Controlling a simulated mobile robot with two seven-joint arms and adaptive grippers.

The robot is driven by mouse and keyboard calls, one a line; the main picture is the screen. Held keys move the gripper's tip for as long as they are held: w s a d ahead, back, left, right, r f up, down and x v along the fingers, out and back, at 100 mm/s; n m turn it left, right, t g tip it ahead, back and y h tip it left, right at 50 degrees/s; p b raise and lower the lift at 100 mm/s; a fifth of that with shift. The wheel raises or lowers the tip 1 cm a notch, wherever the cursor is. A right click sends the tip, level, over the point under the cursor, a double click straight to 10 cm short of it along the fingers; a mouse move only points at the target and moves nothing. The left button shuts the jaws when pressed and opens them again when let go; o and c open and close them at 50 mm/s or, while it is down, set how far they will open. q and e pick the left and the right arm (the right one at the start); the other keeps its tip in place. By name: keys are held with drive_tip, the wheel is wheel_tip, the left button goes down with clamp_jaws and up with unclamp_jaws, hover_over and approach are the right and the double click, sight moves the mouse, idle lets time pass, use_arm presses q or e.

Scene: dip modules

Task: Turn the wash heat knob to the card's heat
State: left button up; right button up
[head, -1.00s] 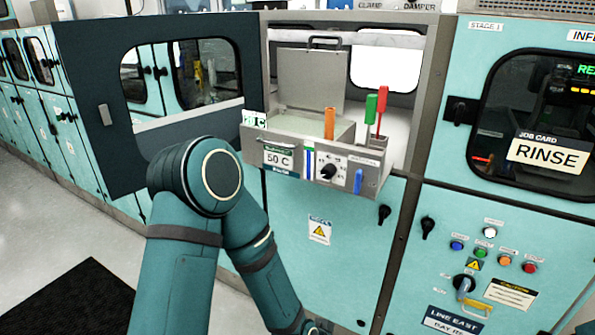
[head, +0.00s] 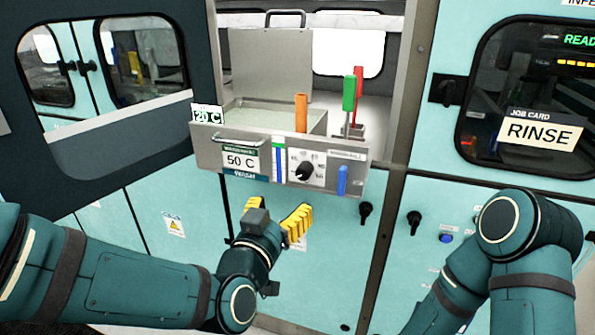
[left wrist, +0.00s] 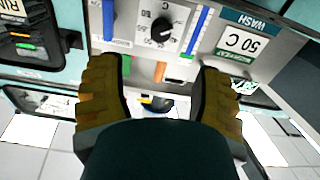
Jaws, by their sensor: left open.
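The black wash heat knob (head: 305,171) sits on a white dial plate on the front of the open drawer (head: 206,145). It also shows upside down in the left wrist view (left wrist: 161,30). Its exact setting is too small to read. A card reading 50 C (head: 240,161) is left of the knob, above a WASH label. My left gripper (head: 277,212) is open and empty, with yellow fingers spread below the knob and apart from it. In the left wrist view, the fingers (left wrist: 158,70) stand either side of the knob's line. My right gripper is out of view.
A small 20 C sign (head: 207,114) stands at the drawer's left corner. A blue slider (head: 342,180) is right of the knob. Orange (head: 301,113), green (head: 349,93) and red handles rise above the drawer. A RINSE job card (head: 541,131) is on the right module.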

sight(302, 176)
use_arm(q)
drive_tip(key=x, duration=1.2)
drive_tip(key=shift+w+f+p, duration=0.1)
drive_tip(key=shift+w+p, duration=0.15)
drive_tip(key=shift+p, duration=0.1)
clamp_jaws()
